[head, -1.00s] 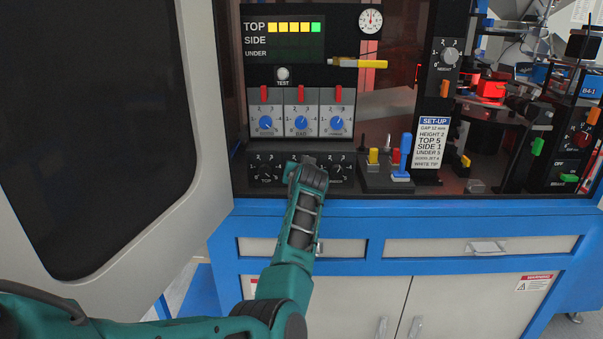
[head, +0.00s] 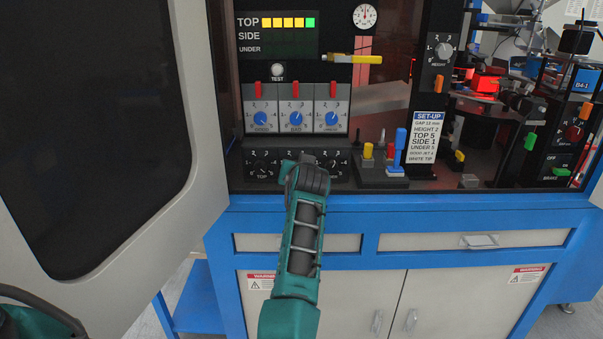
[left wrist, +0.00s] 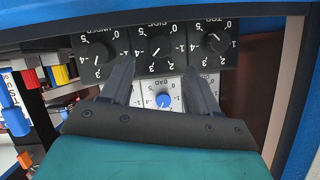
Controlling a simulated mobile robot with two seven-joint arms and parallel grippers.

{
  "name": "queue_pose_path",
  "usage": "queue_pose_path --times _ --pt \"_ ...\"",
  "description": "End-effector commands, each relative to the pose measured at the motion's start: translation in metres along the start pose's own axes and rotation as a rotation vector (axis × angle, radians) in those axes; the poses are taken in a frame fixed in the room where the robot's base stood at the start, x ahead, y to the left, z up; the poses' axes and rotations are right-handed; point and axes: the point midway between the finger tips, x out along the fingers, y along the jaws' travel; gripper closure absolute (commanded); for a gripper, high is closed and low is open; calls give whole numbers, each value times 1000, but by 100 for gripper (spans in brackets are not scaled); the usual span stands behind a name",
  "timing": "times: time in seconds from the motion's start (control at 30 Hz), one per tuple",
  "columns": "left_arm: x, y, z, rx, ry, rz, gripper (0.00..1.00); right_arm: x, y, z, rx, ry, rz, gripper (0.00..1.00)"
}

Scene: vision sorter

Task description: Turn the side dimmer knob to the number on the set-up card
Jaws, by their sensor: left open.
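The set-up card (head: 427,137) is on the post at right and reads TOP 5, SIDE 1, UNDER 5 or similar. The black dimmer panel (head: 250,179) has three knobs low on the cabinet. In the head view my left wrist covers the middle one. The left wrist view shows the panel upside down, with the side dimmer knob (left wrist: 156,50) in the middle. Its white mark is slanted; I cannot tell which number it marks. My left gripper (left wrist: 163,72) is open, its fingers in front of that knob and apart on either side. I cannot tell whether they touch it.
The top dimmer knob (left wrist: 215,40) and under dimmer knob (left wrist: 97,52) flank the middle one. Blue knobs (head: 296,118) sit above. The display (head: 280,36) lights only its TOP row. A large open door (head: 205,120) stands left; small levers (head: 398,148) stand right.

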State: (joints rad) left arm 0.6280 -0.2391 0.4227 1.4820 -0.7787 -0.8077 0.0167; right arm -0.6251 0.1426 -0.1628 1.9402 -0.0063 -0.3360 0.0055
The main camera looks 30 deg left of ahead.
Motion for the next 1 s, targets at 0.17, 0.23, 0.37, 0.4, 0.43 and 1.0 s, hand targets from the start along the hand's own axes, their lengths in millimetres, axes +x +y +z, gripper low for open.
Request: queue_pose_path --times 0.17,0.23,0.37,0.4,0.43,1.0 --pt "-32 0 0 -3 0 1 40 -1 0 -1 0 0 0 40" --pt "-41 0 1 -2 -1 1 40 -1 0 -1 0 0 0 40" --pt "-54 0 0 -1 0 1 40 -1 0 -1 0 0 0 40" --pt "-56 0 1 -1 -1 1 40 -1 0 -1 0 0 0 40" --pt "-58 0 0 -1 -1 1 40 -1 0 -1 0 0 0 40" --pt "-50 -1 0 37 3 -17 40 2 -1 2 2 0 -1 40"
